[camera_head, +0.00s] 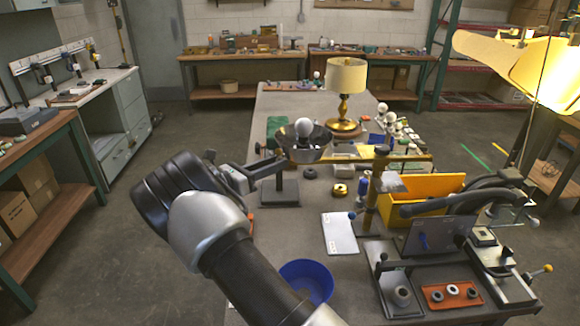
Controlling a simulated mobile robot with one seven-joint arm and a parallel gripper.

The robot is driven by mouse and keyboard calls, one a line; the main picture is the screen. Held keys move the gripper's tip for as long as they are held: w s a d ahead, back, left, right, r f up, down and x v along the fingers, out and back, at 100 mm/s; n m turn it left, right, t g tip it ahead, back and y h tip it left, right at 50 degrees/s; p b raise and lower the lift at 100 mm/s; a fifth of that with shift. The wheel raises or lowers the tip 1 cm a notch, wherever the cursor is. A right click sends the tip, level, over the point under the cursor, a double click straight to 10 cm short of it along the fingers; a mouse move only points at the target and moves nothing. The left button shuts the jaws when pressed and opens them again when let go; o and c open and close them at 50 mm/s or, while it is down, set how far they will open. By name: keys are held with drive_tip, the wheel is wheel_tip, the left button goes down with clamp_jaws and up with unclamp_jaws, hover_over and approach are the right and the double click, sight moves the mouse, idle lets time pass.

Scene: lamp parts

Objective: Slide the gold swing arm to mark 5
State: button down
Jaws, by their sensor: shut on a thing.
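The gold swing arm (408,157) is a thin, nearly level bar across a gold upright post (372,190). At its left end is a dark, bowl-shaped lamp head (303,155) with a white bulb (304,127) standing in it. My gripper (268,166) reaches in from the left and is shut at the left rim of the lamp head. The exact grip is small and partly hidden. No mark numbers, including mark 5, can be read from here.
A dark stand (279,192) is below the lamp head. A gold table lamp (345,95) stands behind. A yellow bin (425,195), a white sheet (339,233) and a blue bowl (307,279) lie nearer.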

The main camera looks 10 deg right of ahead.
drive_tip(key=shift+w+a, duration=0.2)
drive_tip(key=shift+a, duration=0.55)
drive_tip(key=shift+w+a, duration=0.15)
drive_tip(key=shift+a, duration=0.6)
drive_tip(key=c, duration=1.4)
unclamp_jaws()
drive_tip(key=shift+c, duration=0.2)
drive_tip(key=b+v, duration=0.2)
drive_tip(key=v, duration=1.5)
drive_tip(key=shift+a, duration=0.2)
